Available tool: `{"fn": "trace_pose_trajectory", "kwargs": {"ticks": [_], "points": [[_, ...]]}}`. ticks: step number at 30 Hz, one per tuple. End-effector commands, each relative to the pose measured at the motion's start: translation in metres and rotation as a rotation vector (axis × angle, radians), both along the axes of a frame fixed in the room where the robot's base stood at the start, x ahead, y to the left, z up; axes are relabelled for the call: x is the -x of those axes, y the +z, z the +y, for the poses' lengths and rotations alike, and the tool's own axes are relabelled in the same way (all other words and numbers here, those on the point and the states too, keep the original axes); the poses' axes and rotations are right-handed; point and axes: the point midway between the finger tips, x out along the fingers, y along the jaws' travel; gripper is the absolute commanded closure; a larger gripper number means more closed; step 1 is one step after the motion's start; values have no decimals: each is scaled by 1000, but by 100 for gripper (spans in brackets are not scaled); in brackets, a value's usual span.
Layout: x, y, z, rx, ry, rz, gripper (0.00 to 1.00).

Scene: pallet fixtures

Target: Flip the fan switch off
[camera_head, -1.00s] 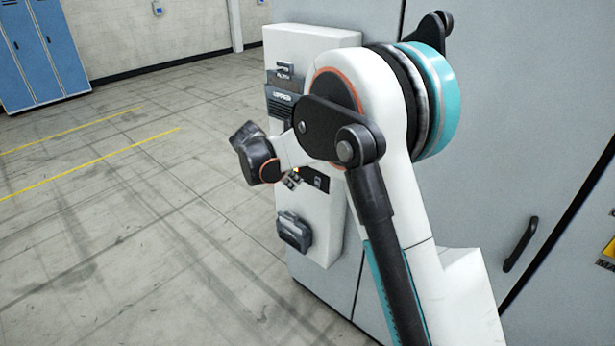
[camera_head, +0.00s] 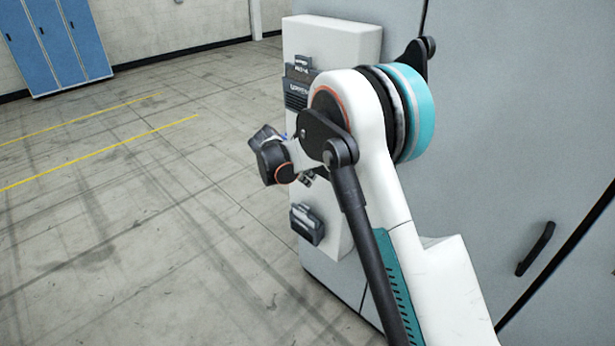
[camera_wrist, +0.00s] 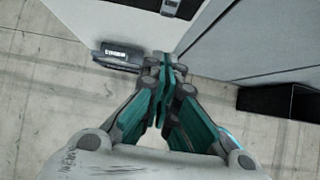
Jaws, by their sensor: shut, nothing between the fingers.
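A white control box (camera_head: 350,50) is fixed to the side of a grey cabinet in the head view. Dark labelled fittings (camera_head: 298,80) sit on its upper face, and a dark grey fitting (camera_head: 307,224) sits low on it. I cannot tell which is the fan switch. In the wrist view a dark labelled fitting (camera_wrist: 118,55) shows on the white box (camera_wrist: 140,30), left of and beyond my gripper (camera_wrist: 165,62). The fingers are together and empty. In the head view my arm hides the middle of the box and the fingertips.
The grey cabinet (camera_head: 490,130) fills the right side, with a black handle (camera_head: 535,248). Blue lockers (camera_head: 60,45) stand far left. The concrete floor (camera_head: 130,230) at left is clear. A black object (camera_wrist: 280,100) lies at right in the wrist view.

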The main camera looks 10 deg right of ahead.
Motion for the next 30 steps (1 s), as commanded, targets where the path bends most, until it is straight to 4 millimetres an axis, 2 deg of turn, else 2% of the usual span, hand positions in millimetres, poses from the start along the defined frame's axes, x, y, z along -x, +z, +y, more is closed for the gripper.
{"fn": "trace_pose_trajectory", "kwargs": {"ticks": [10,18,30], "points": [[-25,-56,-34,0,-1,0,100],[-43,-56,-60,0,-1,-1,100],[-46,-57,-63,0,1,-1,100]]}}
